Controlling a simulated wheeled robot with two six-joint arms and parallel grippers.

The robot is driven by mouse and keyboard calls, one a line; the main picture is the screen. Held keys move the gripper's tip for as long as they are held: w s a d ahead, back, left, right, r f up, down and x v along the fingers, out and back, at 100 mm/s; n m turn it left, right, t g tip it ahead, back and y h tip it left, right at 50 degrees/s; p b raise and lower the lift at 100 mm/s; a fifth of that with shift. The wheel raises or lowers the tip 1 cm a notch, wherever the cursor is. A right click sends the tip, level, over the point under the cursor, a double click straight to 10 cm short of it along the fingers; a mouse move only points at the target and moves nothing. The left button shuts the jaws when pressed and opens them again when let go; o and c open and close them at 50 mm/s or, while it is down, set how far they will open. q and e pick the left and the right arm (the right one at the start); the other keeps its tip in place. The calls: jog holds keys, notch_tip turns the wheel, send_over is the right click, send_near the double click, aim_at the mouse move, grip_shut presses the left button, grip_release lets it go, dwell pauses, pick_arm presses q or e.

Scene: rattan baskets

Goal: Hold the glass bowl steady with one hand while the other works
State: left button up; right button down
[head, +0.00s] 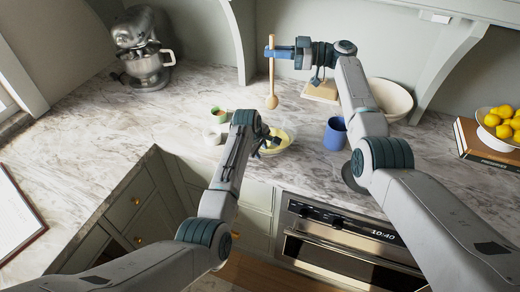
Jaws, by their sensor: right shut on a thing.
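The glass bowl (287,146) stands on the marble counter near its front edge, with something yellow inside. My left gripper (272,143) is at the bowl's left side, by its rim. Its fingers are small and partly hidden by the arm, so I cannot tell whether they are open or grip the rim. My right gripper (272,52) is shut on a wooden spoon (272,82). The spoon hangs upright, head down, above the counter and behind the bowl.
A blue mug (335,136) stands right of the bowl. Small cups (213,135) stand to its left. A wooden board (320,93) and a large cream bowl (392,98) are behind. A lemon bowl (492,139) is far right. A stand mixer (143,62) is back left.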

pick_arm(q)
jog(key=shift+f, duration=0.15)
grip_shut()
dwell(1.1)
jog(key=shift+f, duration=0.1)
pick_arm(e)
jog(key=shift+f, duration=0.1)
